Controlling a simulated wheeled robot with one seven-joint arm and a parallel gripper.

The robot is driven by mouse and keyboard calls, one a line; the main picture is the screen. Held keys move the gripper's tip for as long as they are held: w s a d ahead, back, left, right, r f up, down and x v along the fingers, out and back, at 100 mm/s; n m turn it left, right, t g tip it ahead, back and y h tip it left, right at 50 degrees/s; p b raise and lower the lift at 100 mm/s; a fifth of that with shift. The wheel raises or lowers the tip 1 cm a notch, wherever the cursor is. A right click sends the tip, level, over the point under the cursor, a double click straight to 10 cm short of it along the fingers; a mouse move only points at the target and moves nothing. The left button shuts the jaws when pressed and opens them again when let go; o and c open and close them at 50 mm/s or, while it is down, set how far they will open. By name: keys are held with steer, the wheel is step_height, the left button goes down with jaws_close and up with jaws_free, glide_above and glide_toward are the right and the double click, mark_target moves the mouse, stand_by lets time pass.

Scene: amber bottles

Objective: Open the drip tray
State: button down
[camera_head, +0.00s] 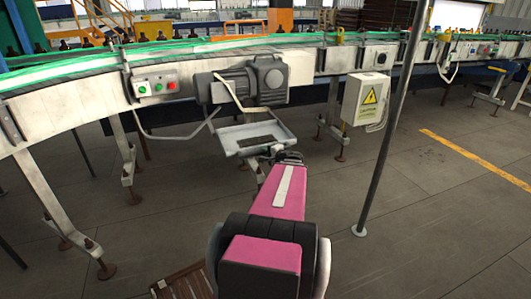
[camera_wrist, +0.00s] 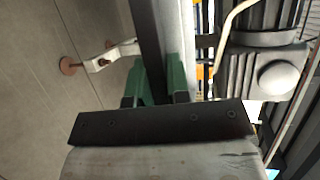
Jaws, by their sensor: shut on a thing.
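The drip tray (camera_head: 276,128) is a shallow pale grey tray with a dark patch inside. It sits below the grey motor (camera_head: 255,80) on the side of the conveyor and sticks out toward me. My gripper (camera_head: 287,157) is at the tray's near right edge. In the wrist view my gripper's green fingers (camera_wrist: 165,88) are shut on a long grey edge of the tray (camera_wrist: 160,40), one finger on each side. My arm's end and the dark gripper body hide part of the grip.
The conveyor (camera_head: 60,100) runs across behind the tray, with a button box (camera_head: 155,86) at left. A yellow-marked electrical box (camera_head: 367,99) and a thin upright pole (camera_head: 385,145) stand at right. Conveyor legs stand near the tray. The floor in front is mostly clear.

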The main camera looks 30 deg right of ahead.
steer(key=c, duration=1.1)
jaws_free()
steer(key=shift+d, duration=0.1)
steer(key=v, duration=1)
steer(key=shift+s, duration=0.4)
steer(key=shift+r, duration=0.1)
steer(key=w+a+f+n+g+h, duration=0.1)
steer(key=a+f+n+g, duration=0.2)
steer(key=a, duration=1)
steer(key=w+a+f+n+g, duration=0.2)
steer(key=a+f+n+g, duration=0.2)
steer(key=a, duration=1)
steer(key=w+a+f+n+g+h, duration=0.1)
steer(key=a+f+n+g, duration=0.3)
steer(key=a+n+g, duration=0.4)
steer(key=w+a+n, duration=0.1)
steer(key=a+n, duration=0.1)
steer(key=a, duration=0.4)
steer(key=shift+a+f+g+h, duration=0.2)
steer(key=shift+g+h, duration=0.1)
steer(key=shift+g, duration=0.1)
